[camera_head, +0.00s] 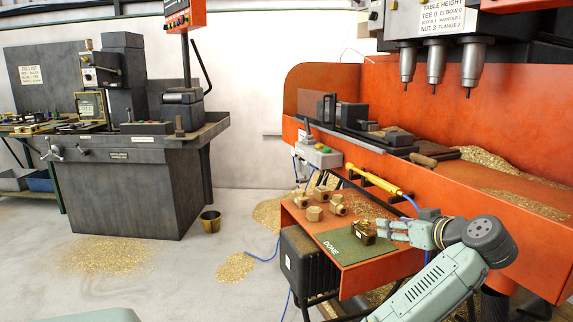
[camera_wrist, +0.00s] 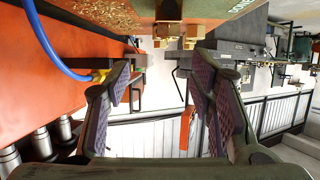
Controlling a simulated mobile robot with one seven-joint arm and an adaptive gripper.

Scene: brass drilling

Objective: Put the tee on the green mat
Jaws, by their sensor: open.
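The green mat (camera_head: 345,246), marked DONE, lies on the front part of an orange shelf (camera_head: 300,212). A dark brass fitting (camera_head: 364,232) with a small pale tag sits on the mat. Other brass fittings stand behind the mat: a stubby one (camera_head: 337,204), a faceted one (camera_head: 314,214) and more beyond. I cannot tell for sure which is the tee. My gripper (camera_head: 384,229) is open, just right of the fitting on the mat; whether they touch is unclear. In the wrist view its fingers (camera_wrist: 160,70) are apart with nothing between them; brass pieces (camera_wrist: 170,43) show beyond.
The orange drilling machine (camera_head: 480,195) stands behind and right, its drill spindles (camera_head: 436,62) overhead. A yellow cylinder (camera_head: 373,180) with a blue hose lies along its front edge. Brass chips (camera_head: 236,267) lie on the floor.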

